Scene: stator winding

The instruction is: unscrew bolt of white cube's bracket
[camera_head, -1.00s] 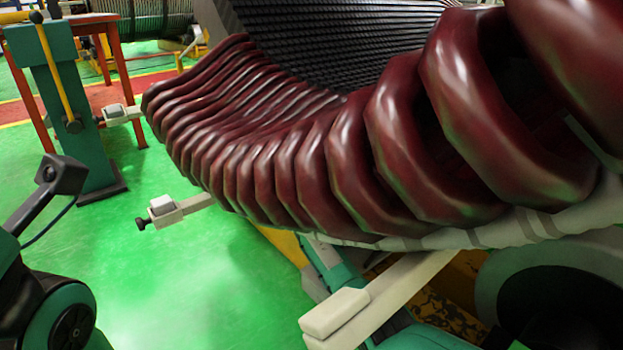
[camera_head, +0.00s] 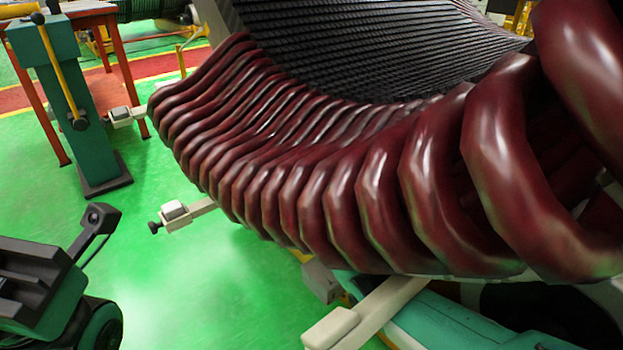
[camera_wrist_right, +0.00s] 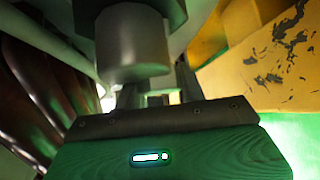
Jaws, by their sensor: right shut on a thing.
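A white bracket (camera_head: 385,305) with a white cube (camera_head: 331,327) on its end juts from under the dark red coils at the lower middle of the head view. No bolt shows on this bracket in that view. In the right wrist view my right gripper (camera_wrist_right: 158,90) is shut on a grey cylindrical piece, likely a bolt (camera_wrist_right: 132,45); whether it is still in the bracket I cannot tell. A second bracket (camera_head: 190,212) carries a white cube with a black bolt (camera_head: 154,227) at its outer end. My left gripper's fingers do not show.
The red coils (camera_head: 300,190) of the stator fill the middle and right, close above the brackets. A third bracket (camera_head: 125,116) sits farther back near a green post (camera_head: 65,100). A red-legged table (camera_head: 85,22) stands behind.

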